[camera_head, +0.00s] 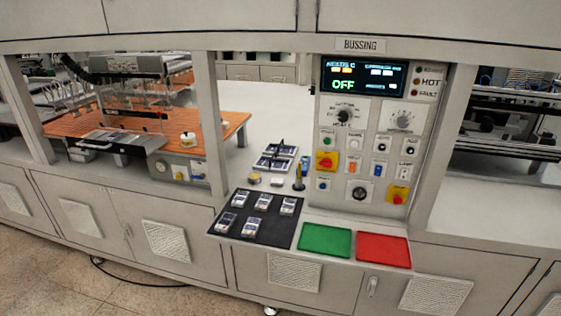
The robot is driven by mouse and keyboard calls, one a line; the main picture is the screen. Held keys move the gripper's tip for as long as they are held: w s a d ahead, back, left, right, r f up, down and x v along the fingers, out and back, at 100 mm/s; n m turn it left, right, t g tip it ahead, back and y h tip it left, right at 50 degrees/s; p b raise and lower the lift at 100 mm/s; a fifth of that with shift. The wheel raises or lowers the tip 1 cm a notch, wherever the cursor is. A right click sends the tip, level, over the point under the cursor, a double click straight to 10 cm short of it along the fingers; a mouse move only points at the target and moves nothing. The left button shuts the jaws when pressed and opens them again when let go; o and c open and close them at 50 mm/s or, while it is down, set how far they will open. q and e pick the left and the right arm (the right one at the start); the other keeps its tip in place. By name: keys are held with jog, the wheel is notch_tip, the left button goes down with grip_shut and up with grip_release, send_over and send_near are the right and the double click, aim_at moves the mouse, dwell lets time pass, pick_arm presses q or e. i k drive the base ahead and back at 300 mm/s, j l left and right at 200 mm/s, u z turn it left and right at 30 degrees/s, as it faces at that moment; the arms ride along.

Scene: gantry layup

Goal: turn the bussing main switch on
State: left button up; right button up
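The bussing control panel (370,139) stands upright at the right of centre, under a plate reading BUSSING (360,45). Its display (363,77) is lit and reads OFF in green. A red rotary switch on a yellow plate (326,161), which looks like the main switch, sits at the panel's left side. Its exact handle angle is too small to tell. A red button on a yellow base (398,194) is at the lower right of the panel. Neither of my grippers is in view.
A black mat (256,218) with several small modules lies on the counter before the panel, beside green (325,240) and red (384,249) pads. Posts (209,122) flank the bay. An orange work table (150,122) is at the left. Cabinets line the front; floor shows lower left.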

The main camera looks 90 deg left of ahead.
aim_at(327, 162)
jog(key=u, duration=2.55)
